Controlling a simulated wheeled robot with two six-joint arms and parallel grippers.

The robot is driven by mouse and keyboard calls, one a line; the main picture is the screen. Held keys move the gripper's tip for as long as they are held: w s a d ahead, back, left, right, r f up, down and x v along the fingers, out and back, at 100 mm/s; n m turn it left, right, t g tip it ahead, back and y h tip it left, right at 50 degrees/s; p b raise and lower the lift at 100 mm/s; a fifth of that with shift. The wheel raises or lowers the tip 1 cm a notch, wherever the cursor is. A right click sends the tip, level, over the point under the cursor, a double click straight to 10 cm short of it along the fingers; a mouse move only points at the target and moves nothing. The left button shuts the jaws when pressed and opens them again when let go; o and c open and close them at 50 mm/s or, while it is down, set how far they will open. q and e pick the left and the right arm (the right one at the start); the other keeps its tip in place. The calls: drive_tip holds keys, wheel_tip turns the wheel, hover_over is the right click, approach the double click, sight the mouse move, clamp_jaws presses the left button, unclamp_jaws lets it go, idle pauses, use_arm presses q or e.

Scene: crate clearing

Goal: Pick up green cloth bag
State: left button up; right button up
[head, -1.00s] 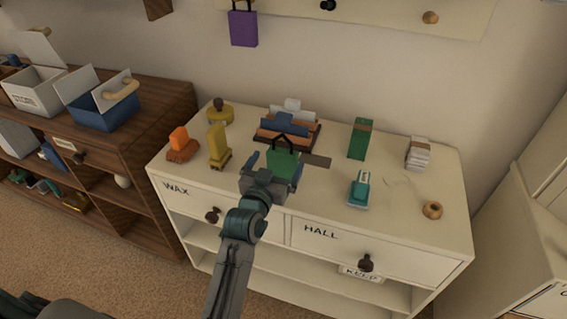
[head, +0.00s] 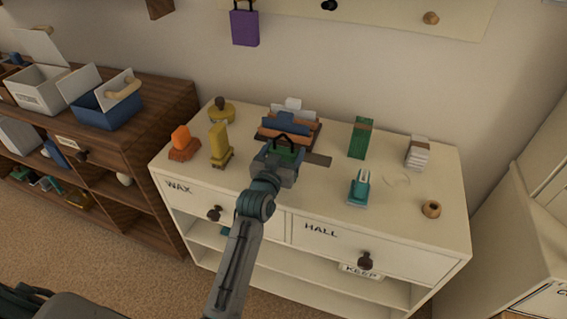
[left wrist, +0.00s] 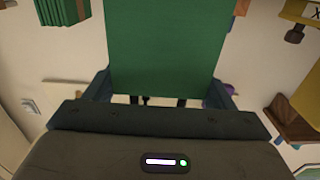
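The green cloth bag (head: 285,151) with dark handles stands on top of the cream cabinet, mostly hidden behind my left gripper (head: 280,160) in the head view. In the left wrist view the green bag (left wrist: 162,45) fills the upper middle. The two fingers of my left gripper (left wrist: 160,90) are spread wide, one at each side of the bag. Any small gap between fingers and bag is hard to see. My right gripper is not in view.
On the cream cabinet (head: 330,185) stand a yellow block-like item (head: 219,146), a brown rack (head: 300,131), a green box (head: 360,138) and a teal item (head: 359,187). A purple bag (head: 244,28) hangs on the wall.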

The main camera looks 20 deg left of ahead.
use_arm(q)
drive_tip(key=shift+r, duration=0.1)
wheel_tip(320, 180, up, 9)
drive_tip(key=shift+r, duration=0.35)
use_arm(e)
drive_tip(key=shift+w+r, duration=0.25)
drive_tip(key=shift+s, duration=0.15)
